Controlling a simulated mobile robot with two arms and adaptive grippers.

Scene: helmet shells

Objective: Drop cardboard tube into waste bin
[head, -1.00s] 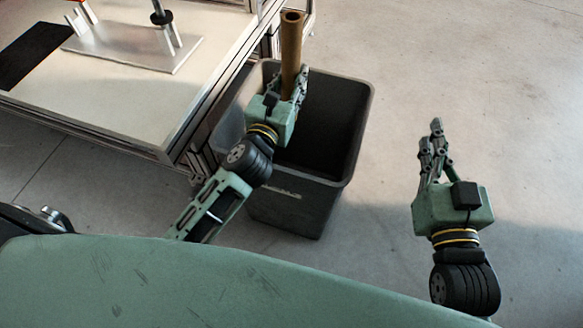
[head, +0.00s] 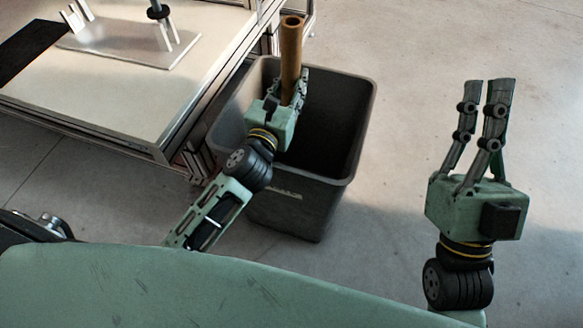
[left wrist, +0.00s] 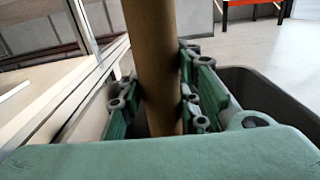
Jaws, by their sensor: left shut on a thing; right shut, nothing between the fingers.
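The brown cardboard tube (head: 291,50) stands roughly upright in my left gripper (head: 287,92), which is shut on it. In the head view the gripper and tube are over the open dark grey waste bin (head: 345,165), towards its left side. In the left wrist view the tube (left wrist: 154,65) runs between the green fingers, and the bin's rim (left wrist: 262,92) shows at the right. The tube's lower end is hidden by the gripper. My right gripper (head: 488,82) is shut and empty, to the right of the bin, with its fingers pointing up the picture.
A metal-framed workbench (head: 100,100) stands left of the bin, close to it. On it are a grey plate with upright posts (head: 130,42) and a black mat (head: 30,50). The floor (head: 430,60) right of the bin is clear.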

